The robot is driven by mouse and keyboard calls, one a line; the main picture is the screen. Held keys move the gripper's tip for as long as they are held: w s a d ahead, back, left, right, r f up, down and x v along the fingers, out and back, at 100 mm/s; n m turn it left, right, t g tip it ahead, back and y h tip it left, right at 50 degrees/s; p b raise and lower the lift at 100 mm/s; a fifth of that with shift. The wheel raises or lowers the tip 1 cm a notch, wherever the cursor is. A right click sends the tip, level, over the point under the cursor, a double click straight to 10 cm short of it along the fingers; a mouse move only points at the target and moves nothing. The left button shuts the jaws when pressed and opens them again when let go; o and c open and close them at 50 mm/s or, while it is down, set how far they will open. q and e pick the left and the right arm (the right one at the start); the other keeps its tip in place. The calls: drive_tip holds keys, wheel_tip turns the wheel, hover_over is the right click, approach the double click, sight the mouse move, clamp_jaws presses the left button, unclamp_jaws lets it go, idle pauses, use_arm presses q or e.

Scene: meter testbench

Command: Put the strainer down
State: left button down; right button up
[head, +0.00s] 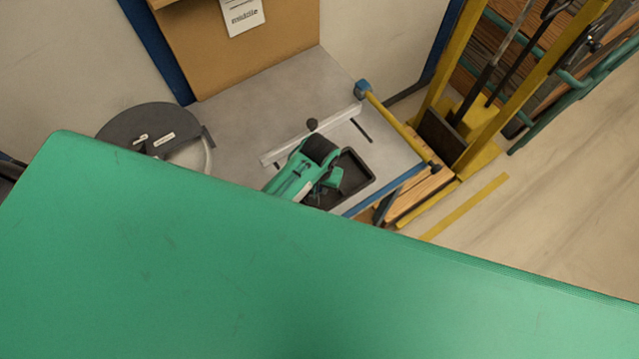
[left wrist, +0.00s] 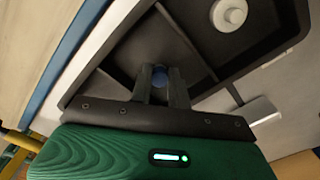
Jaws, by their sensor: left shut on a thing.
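In the left wrist view, my left gripper (left wrist: 159,73) is shut on a small blue round thing (left wrist: 160,77), which I take to be the strainer. The fingers hide most of it. They point into a dark compartment of the black tray (left wrist: 72,97). I cannot tell whether the strainer touches the tray floor. In the head view, my green left gripper (head: 333,182) is over the black tray (head: 362,183) on the grey bench, and the strainer cannot be made out. My right gripper is not in view.
A white round part (left wrist: 229,14) lies in another tray compartment. On the bench (head: 285,90) are a pale rail (head: 340,118) and a dark disc (head: 146,128) at the left. A yellow frame (head: 490,140) stands at the right. A large green surface fills the head view's foreground.

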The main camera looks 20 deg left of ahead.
sight(320, 189)
use_arm(q)
drive_tip(key=shift+f, duration=0.2)
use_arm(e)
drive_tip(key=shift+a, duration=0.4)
use_arm(q)
drive_tip(key=c, duration=1.3)
unclamp_jaws()
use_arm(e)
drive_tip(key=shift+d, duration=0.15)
use_arm(q)
drive_tip(key=shift+r, duration=0.35)
drive_tip(key=shift+r+b, duration=1.35)
drive_tip(key=shift+r, duration=4.5)
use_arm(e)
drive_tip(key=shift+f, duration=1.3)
use_arm(q)
drive_tip(key=shift+f, duration=0.1)
